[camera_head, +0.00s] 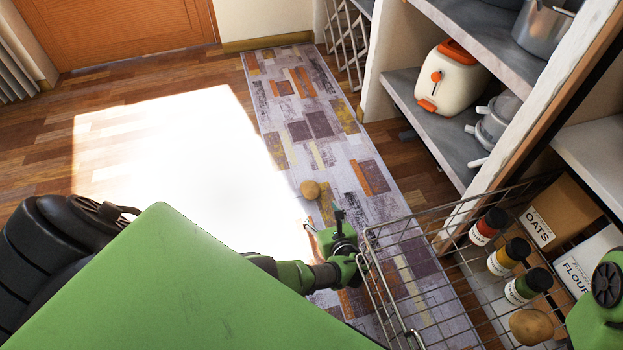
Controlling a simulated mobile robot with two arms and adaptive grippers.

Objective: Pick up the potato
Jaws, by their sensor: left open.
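A round tan potato (310,189) lies on the patterned rug. My left gripper (323,222) is just below it in the picture, open and empty, with its fingers pointing up toward the potato. A small gap shows between the fingertips and the potato. A second, browner potato (531,327) sits in the pulled-out wire basket at the lower right. Part of my right arm shows at the right edge, but its gripper is out of view.
The wire basket (412,220) stands close right of my left gripper. Spice jars (488,227), an oats box (560,218) and a flour box (588,258) are in or behind it. A toaster (450,80) stands on a shelf. The rug (300,125) beyond the potato is clear.

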